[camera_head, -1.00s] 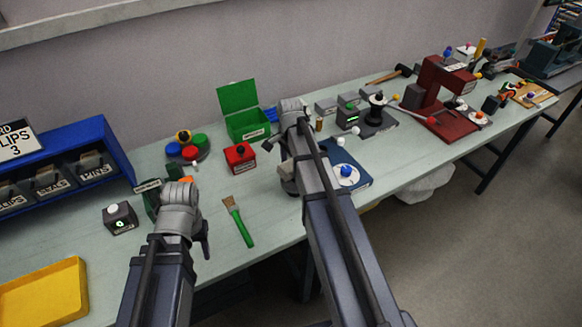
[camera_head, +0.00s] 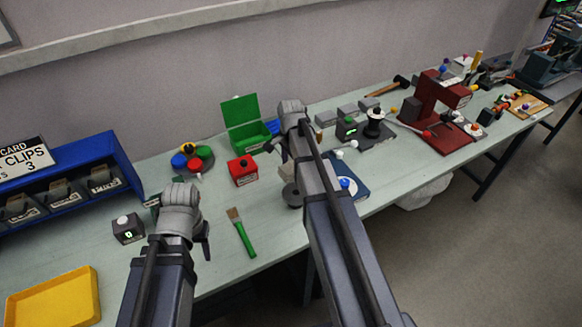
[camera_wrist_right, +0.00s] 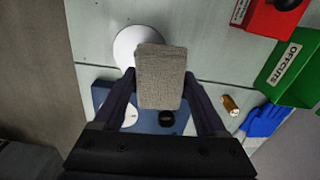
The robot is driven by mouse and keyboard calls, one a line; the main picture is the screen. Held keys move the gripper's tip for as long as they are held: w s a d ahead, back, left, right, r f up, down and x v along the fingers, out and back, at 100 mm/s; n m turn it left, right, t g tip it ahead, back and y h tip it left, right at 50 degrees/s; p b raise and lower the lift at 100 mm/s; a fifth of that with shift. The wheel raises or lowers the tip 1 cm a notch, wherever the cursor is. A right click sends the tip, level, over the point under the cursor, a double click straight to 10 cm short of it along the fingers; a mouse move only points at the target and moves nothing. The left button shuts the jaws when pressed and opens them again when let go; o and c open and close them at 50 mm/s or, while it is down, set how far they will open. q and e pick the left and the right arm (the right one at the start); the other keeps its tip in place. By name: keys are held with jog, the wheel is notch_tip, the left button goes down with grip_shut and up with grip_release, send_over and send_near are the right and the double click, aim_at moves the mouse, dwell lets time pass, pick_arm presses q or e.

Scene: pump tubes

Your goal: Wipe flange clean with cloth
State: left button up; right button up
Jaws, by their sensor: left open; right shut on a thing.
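A grey woven cloth pad (camera_wrist_right: 160,78) is between the fingers of my right gripper (camera_wrist_right: 158,96) in the right wrist view. The gripper is shut on it. A pale round disc (camera_wrist_right: 136,42), which seems to be the flange, lies on the bench partly behind the cloth. In the head view it shows as a grey disc (camera_head: 291,196) beside my right arm. Whether the cloth touches it I cannot tell.
A blue plate (camera_wrist_right: 100,96) lies under my right gripper. A red box (camera_head: 243,172) and an open green box (camera_head: 246,135) stand behind. A green-handled brush (camera_head: 243,236) lies between my arms. A yellow tray (camera_head: 92,285) and blue rack (camera_head: 125,165) are at left.

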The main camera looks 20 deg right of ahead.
notch_tip(320, 180, up, 3)
jog(key=p, duration=0.3)
jog(key=shift+r, duration=0.1)
dwell(0.3)
